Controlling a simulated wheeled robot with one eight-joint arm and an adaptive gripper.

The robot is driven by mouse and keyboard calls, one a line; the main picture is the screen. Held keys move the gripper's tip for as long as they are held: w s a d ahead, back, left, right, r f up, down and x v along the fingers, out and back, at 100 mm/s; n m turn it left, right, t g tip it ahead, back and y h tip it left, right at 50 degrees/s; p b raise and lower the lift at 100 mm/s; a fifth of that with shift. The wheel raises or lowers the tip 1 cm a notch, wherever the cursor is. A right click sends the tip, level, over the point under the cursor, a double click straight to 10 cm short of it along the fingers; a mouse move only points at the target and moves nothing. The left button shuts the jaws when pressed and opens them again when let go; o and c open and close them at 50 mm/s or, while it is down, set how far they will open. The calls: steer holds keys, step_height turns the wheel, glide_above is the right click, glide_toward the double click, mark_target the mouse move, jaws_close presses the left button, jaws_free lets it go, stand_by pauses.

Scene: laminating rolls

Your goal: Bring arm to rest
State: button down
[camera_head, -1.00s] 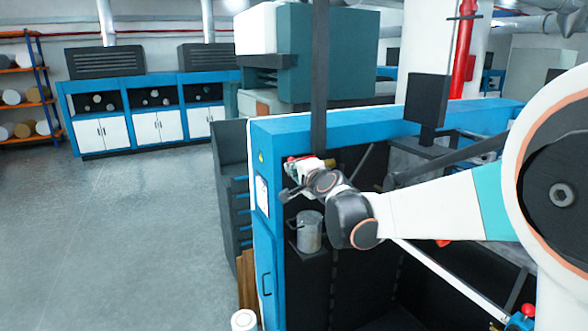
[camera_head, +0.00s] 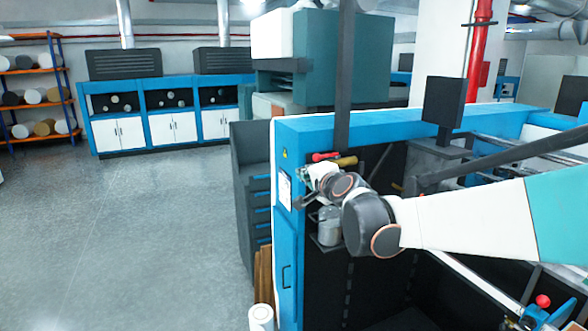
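My arm (camera_head: 462,218) reaches in from the right edge, white with a teal band, and ends in dark wrist joints in front of the blue machine (camera_head: 287,245). My gripper (camera_head: 308,201) is at the far end of the wrist, small and partly hidden by it, close to the machine's blue side panel. Its fingers are too small to tell whether they are open or hold anything. A grey metal can (camera_head: 329,228) stands on a small dark ledge just below the wrist. A red-handled part (camera_head: 326,157) shows just above the gripper.
A white roll (camera_head: 261,317) stands on the floor at the machine's front corner. Blue cabinets (camera_head: 165,128) line the back wall, with an orange rack of rolls (camera_head: 35,97) at far left. The grey floor (camera_head: 130,230) at left is clear.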

steer(key=s+d+f+n+g+h+b, duration=0.1)
steer(key=s+d+f+n+b, duration=0.3)
steer(key=s+f, duration=0.8)
steer(key=s+d+f+n+g+h+b, duration=0.2)
steer(key=s+d+f+n+g+b, duration=0.2)
steer(key=s+f+b, duration=0.5)
steer(key=s+d+f+n+g+h+b, duration=0.1)
steer(key=s+d+f+n+g+b, duration=0.2)
steer(key=s+f+b, duration=0.4)
steer(key=s+d+f, duration=0.1)
steer(key=s+f, duration=0.3)
steer(key=s, duration=0.2)
steer(key=s+d+f+n, duration=0.1)
steer(key=s+f, duration=0.3)
steer(key=s, duration=0.2)
steer(key=shift+s+d+h, duration=0.25)
steer(key=shift+s+h, duration=0.05)
steer(key=shift+s, duration=0.1)
steer(key=shift+s, duration=0.1)
